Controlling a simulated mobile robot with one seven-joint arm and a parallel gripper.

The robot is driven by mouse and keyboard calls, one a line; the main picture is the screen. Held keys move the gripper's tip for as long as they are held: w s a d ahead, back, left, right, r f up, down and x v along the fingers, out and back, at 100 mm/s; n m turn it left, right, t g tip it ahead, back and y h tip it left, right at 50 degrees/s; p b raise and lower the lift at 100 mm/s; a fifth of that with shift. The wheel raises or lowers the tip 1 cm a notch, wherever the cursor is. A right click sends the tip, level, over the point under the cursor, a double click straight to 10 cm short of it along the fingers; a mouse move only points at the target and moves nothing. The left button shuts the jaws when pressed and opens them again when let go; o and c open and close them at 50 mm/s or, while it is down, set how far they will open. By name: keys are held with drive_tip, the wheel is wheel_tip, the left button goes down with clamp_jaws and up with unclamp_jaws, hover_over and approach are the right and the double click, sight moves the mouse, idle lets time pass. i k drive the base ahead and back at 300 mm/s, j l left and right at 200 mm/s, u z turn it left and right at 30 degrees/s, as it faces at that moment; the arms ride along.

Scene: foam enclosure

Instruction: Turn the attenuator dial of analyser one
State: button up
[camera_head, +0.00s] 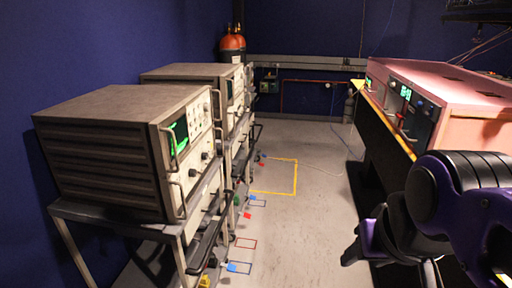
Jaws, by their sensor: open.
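Two grey-brown analysers with cream front panels stand on the left, one behind the other. The near analyser (120,142) has a lit green screen, handles and small dark knobs (204,156) on its panel, which faces right. The far analyser (188,72) is partly hidden behind it. I cannot tell which is analyser one, nor which knob is the attenuator dial. My gripper (378,250) is at the lower right, open with nothing seen in it, well apart from both analysers. Part of it is hidden by my purple and black arm.
A grey trolley (85,212) with dark handles carries the near analyser. Pink cabinets (440,85) with green displays line the right on a dark bench. Orange-red cylinders (231,45) stand at the back.

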sight(192, 172)
drive_tip(key=i+l+u, duration=0.1)
drive_tip(key=i+u, duration=0.15)
drive_tip(key=i, duration=0.25)
drive_tip(key=i+l+u, duration=0.2)
drive_tip(key=i, duration=0.3)
drive_tip(key=i+l+u, duration=0.15)
drive_tip(key=u, duration=0.15)
drive_tip(key=i+l+u, duration=0.65)
drive_tip(key=l+u, duration=0.3)
drive_tip(key=i+l+u, duration=0.2)
drive_tip(key=u, duration=0.15)
drive_tip(key=l+u, duration=0.3)
drive_tip(key=l, duration=0.2)
drive_tip(key=i+l+u, duration=0.1)
drive_tip(key=l+u, duration=0.55)
drive_tip(key=l, duration=0.55)
drive_tip(key=i+u, duration=0.05)
